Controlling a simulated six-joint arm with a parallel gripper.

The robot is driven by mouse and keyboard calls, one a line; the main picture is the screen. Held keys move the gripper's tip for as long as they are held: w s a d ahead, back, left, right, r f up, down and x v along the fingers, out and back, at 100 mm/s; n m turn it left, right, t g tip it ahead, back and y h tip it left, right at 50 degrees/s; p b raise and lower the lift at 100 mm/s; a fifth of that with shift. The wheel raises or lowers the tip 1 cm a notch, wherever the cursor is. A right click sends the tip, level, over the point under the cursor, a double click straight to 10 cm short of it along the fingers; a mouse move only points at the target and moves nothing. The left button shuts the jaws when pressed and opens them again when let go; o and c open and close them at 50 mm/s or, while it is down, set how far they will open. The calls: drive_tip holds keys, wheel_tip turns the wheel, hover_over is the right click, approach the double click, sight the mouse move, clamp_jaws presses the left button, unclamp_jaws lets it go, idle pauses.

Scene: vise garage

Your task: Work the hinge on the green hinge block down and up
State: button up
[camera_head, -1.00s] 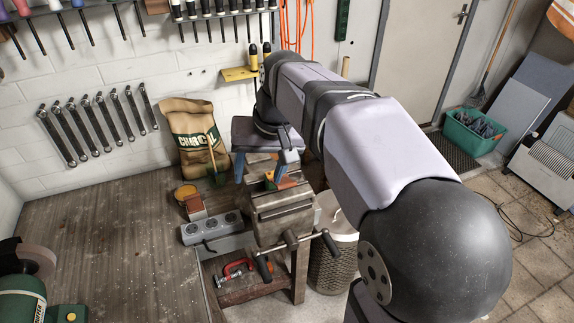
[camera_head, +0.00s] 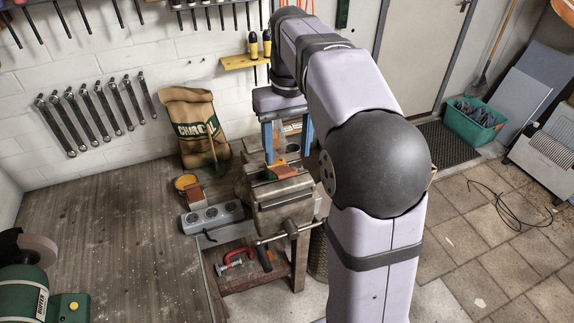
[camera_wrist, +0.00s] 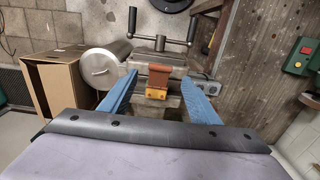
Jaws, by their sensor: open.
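The vise (camera_head: 286,218) stands at the bench's right end. A small orange-red block with a green part (camera_head: 280,171) sits at its jaw tops. In the wrist view I see a red-brown piece (camera_wrist: 158,72) with a yellow part (camera_wrist: 156,94) at its near end. I cannot make out the hinge's angle, and little green shows there. My gripper (camera_head: 287,148) is open above and behind the vise, with its two blue fingers pointing down. In the wrist view the fingers of my gripper (camera_wrist: 158,80) lie left and right of the piece, with gaps on both sides.
A grey multi-socket box (camera_head: 212,217), another reddish block (camera_head: 195,192) and a yellow-topped can (camera_head: 186,182) are left of the vise. A charcoal bag (camera_head: 190,115) leans on the wall. A red clamp (camera_head: 232,262) lies on the lower shelf. The bench's left part is mostly clear.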

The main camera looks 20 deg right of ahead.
sight(287, 173)
drive_tip(key=shift+a+f+p, duration=0.1)
drive_tip(key=shift+f+p, duration=0.4)
drive_tip(key=shift+f, duration=2.4)
drive_tip(key=shift+r, duration=0.1)
clamp_jaws()
